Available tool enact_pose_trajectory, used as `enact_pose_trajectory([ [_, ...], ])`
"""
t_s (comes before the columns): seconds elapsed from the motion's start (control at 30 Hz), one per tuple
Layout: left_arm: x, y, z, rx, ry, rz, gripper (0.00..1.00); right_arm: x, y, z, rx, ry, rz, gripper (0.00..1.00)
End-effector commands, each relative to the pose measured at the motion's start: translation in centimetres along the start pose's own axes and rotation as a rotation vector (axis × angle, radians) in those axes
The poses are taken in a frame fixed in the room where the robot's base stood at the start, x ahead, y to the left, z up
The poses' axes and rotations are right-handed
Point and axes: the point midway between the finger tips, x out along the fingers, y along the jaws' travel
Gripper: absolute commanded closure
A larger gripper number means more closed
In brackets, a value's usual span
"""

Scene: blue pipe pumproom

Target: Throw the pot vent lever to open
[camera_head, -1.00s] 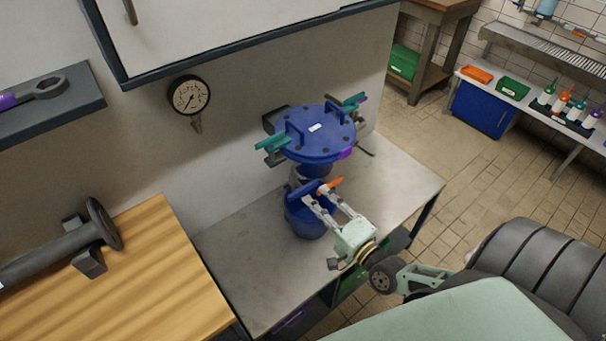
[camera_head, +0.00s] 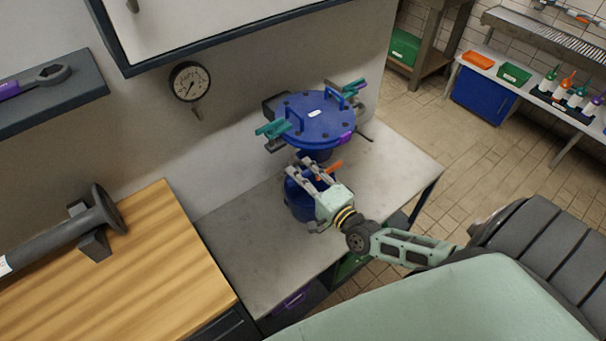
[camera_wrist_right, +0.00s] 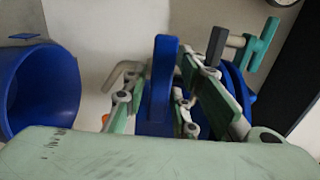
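An orange lever (camera_head: 330,170) sticks out just right of my right gripper (camera_head: 301,165) in the head view. It lies between the small blue pot (camera_head: 299,203) and the large round blue lid (camera_head: 318,122) with teal clamps. My right gripper's fingers are spread over the top of the small pot and hide part of it. In the right wrist view, an upright blue bar (camera_wrist_right: 160,85) stands between the spread fingers; I cannot tell whether they touch it. Only a speck of orange shows behind them there. My left gripper is not in view.
A pressure gauge (camera_head: 190,82) hangs on the wall. The grey bench top (camera_head: 250,240) is clear at left and front. A wooden bench (camera_head: 130,270) with a grey pipe piece (camera_head: 60,240) stands at left. A wall cabinet overhangs above.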

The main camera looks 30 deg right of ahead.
Motion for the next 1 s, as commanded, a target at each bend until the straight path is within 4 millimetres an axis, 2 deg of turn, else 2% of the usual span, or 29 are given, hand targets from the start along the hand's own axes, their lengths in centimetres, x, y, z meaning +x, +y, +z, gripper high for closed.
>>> enact_pose_trajectory([
  [0.03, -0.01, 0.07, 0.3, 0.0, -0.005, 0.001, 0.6, -0.01, -0.01, -0.01, 0.0, 0.0, 0.0, 0.82],
  [0.27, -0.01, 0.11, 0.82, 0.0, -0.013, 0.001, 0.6, -0.03, 0.0, 0.0, 0.0, 0.0, 0.0, 1.0],
  [0.67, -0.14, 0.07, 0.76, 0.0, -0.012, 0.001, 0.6, -0.04, 0.0, 0.03, -0.039, 0.0, 0.001, 1.0],
  [1.0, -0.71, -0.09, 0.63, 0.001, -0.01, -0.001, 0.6, -0.05, -0.01, -0.03, -0.261, 0.002, 0.002, 1.0],
])
